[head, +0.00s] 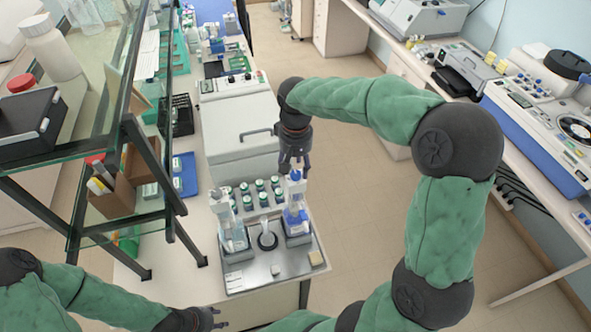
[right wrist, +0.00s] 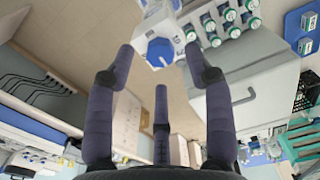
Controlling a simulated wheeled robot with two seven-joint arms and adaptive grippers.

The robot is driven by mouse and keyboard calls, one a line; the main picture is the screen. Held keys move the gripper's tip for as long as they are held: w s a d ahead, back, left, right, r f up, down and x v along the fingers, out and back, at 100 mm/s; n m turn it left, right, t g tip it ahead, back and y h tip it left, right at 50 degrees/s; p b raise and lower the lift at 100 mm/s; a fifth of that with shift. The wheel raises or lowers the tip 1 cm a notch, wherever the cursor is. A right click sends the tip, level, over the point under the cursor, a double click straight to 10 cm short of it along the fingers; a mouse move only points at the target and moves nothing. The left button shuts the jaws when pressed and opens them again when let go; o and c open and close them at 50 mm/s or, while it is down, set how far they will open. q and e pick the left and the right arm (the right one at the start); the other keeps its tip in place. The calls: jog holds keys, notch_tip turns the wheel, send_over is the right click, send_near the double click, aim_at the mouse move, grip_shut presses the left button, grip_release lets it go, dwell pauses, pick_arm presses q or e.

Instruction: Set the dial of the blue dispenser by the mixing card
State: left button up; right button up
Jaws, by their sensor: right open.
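The blue dispenser (head: 297,218) stands upright at the right back of a metal tray (head: 272,277). In the right wrist view, its blue dial (right wrist: 160,52) is round and sits on a white top. My right gripper (head: 294,164) is just above the dispenser's top. It is open, with the dial between and beyond its fingertips; contact cannot be told. A small white card with printed lines (head: 234,281), perhaps the mixing card, lies at the tray's front left. My left gripper (head: 212,318) is low at the bottom edge, away from the tray; its fingers are too small to judge.
A white machine (head: 238,135) is further back. A glass shelf with a black frame (head: 155,160) rises at left.

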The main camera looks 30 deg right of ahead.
aim_at(296, 176)
jog(key=shift+s+f, duration=0.2)
jog(key=shift+f, duration=0.75)
jog(key=shift+w+f, duration=0.15)
jog(key=shift+f, duration=0.35)
grip_shut()
